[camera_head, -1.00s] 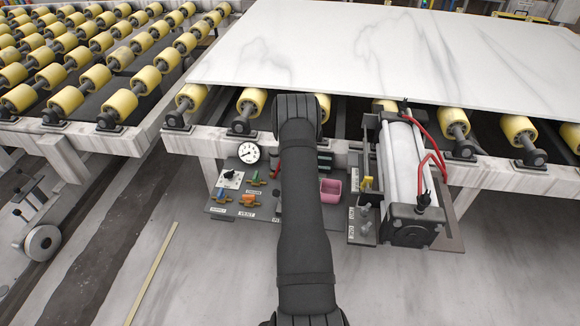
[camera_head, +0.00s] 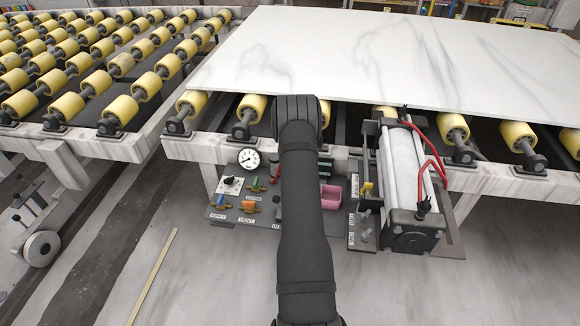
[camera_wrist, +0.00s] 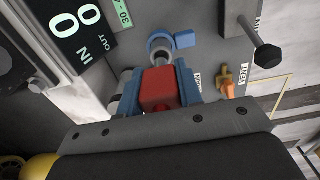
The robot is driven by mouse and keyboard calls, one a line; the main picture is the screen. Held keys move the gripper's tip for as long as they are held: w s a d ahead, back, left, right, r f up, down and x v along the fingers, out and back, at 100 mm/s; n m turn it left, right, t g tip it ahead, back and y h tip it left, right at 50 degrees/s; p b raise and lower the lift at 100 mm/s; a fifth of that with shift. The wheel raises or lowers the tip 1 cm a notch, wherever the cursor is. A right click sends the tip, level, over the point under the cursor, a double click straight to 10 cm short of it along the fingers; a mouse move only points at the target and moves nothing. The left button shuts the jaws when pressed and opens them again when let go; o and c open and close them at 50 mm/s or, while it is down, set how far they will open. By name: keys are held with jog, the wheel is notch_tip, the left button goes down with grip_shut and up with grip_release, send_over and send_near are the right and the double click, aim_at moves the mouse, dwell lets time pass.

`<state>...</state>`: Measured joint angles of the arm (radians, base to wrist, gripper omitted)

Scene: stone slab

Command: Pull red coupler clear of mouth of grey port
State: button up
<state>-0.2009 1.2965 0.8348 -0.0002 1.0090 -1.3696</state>
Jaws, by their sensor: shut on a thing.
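In the wrist view, the red coupler (camera_wrist: 161,90) sits between the two blue fingers of my gripper (camera_wrist: 159,84), which are shut on its sides. In the head view, my arm hides the gripper, the coupler and the port.
A blue valve handle (camera_wrist: 185,40) is close right of the port. An orange handle (camera_wrist: 229,82) and a dark bolt-like knob (camera_wrist: 267,55) stand farther right. A pink tray (camera_head: 331,197) and a large cylinder (camera_head: 402,175) are right of my arm.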

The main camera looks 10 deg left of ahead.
jog(key=shift+r, duration=3)
